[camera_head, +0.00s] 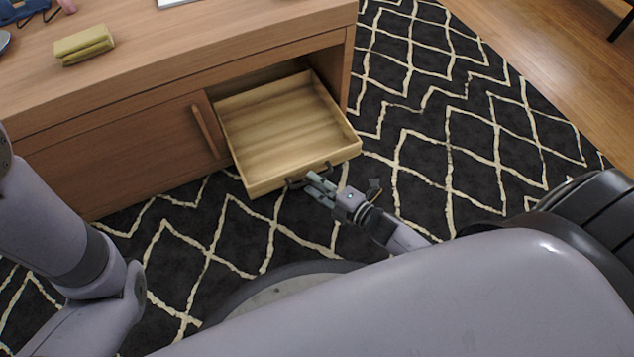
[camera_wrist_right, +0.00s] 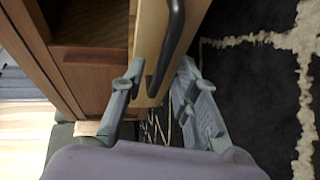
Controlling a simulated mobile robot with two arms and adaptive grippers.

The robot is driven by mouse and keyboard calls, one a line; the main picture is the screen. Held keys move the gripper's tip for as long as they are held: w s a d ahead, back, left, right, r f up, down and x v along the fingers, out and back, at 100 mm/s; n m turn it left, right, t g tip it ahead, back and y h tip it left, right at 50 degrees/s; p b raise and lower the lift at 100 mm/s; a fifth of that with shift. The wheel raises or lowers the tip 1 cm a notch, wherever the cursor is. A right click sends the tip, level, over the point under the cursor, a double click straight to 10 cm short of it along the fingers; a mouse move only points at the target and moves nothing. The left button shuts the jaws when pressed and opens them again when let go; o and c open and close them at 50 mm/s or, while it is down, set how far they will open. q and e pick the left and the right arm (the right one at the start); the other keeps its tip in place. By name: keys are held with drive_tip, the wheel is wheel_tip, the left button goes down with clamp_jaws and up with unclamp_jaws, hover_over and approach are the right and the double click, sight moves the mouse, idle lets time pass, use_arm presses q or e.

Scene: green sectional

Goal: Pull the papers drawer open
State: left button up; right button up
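The drawer (camera_head: 285,125) is pulled well out of the wooden cabinet, and its pale wood inside looks empty. Its dark bar handle (camera_head: 308,174) is on the front panel. My right gripper (camera_head: 316,186) is at the handle, with its fingers pointing at the drawer front. In the right wrist view the handle (camera_wrist_right: 174,40) runs between the spread fingers of the right gripper (camera_wrist_right: 161,68), with gaps beside it, so they do not clasp it. My left arm shows at the left, but its gripper is out of view.
The wooden cabinet (camera_head: 190,55) has a closed door with a vertical handle (camera_head: 205,131) left of the drawer. A yellow-green block-like item (camera_head: 84,45) lies on its top. A black patterned rug (camera_head: 440,110) covers the floor, clear to the right of the drawer.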

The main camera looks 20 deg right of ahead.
drive_tip(key=v, duration=1.2)
idle(0.4)
